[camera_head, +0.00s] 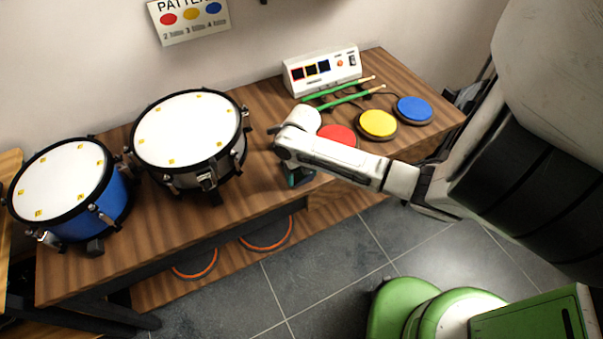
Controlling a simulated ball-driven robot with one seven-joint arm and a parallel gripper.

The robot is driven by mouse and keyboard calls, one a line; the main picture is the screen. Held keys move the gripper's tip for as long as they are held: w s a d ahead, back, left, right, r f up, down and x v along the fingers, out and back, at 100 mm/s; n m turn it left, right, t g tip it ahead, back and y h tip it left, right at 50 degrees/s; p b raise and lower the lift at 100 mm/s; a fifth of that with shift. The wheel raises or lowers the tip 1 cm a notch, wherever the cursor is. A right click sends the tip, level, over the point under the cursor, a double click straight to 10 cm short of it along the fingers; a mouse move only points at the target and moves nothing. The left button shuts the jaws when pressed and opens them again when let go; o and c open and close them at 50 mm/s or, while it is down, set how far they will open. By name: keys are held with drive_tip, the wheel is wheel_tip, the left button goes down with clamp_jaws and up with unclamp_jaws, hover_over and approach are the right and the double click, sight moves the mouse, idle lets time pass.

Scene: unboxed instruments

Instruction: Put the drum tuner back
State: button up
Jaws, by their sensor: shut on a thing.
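My gripper (296,178) points down at the front edge of the wooden table (258,190), between the white-topped grey drum and the red pad. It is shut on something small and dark. My wrist and the fingers hide most of it, so I cannot tell its shape or whether it is the drum tuner. No drum tuner shows clearly elsewhere. The grey drum (187,130) stands left of my gripper, and the blue drum (62,188) stands further left. Small yellow marks sit around both drumheads.
Red (338,135), yellow (377,124) and blue (413,109) pads lie right of my gripper. Two green drumsticks (345,97) lie before a white control box (322,70). A lower shelf (225,268) holds orange-rimmed rings. Bare tabletop lies between the grey drum and the pads.

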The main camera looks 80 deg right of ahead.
drive_tip(key=shift+f, duration=0.15)
drive_tip(key=o, duration=1.1)
